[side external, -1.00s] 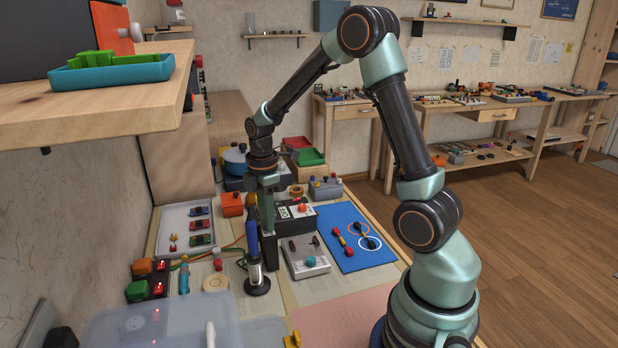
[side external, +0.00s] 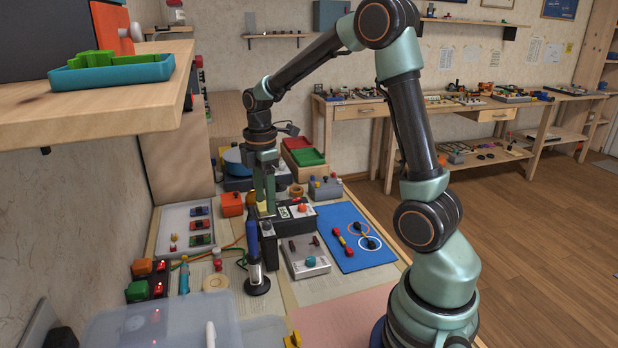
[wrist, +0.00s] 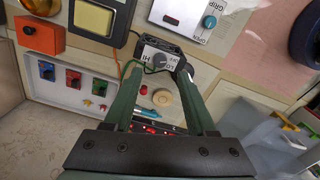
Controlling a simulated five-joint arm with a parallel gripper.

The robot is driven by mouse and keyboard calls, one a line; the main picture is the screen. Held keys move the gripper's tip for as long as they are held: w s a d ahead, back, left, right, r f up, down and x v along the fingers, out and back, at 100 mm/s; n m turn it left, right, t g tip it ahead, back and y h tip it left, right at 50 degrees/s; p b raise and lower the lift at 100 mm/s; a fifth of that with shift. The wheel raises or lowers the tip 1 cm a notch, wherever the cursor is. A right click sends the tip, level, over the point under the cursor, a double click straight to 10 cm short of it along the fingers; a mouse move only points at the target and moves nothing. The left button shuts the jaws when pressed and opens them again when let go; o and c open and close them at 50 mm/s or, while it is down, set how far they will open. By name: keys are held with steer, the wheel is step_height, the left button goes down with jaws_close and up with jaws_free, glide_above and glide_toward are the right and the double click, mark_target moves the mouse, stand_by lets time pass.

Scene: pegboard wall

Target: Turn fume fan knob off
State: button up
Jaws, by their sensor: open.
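In the wrist view, a dark grey knob (wrist: 159,61) sits on a small black box with HI and LO marks. A thin green wire runs across the box. I take this to be the fume fan knob; its pointer is too small to read. My gripper (wrist: 160,70) is open, its two green fingers showing to the left and right of the knob, with nothing held. Whether they touch it cannot be told. In the side view my gripper (side external: 265,208) points down beside a black box with a small display (side external: 285,212); the knob cannot be made out there.
A grey box with a teal knob (side external: 310,260) and a blue mat (side external: 355,237) lie to the right. A white tray (side external: 187,227) and an orange box (side external: 231,204) are at left.

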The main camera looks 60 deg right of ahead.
mark_target(266, 223)
step_height(266, 223, up, 7)
stand_by(0.3)
steer(key=s+a+r+m+t, duration=0.2)
steer(key=s+a+m+t, duration=0.3)
steer(key=s+a+m, duration=0.5)
steer(key=shift+a+r+m+t, duration=0.3)
steer(key=shift+a+r+m, duration=0.1)
steer(key=shift+a+m, duration=0.6)
steer(key=shift+d, duration=0.15)
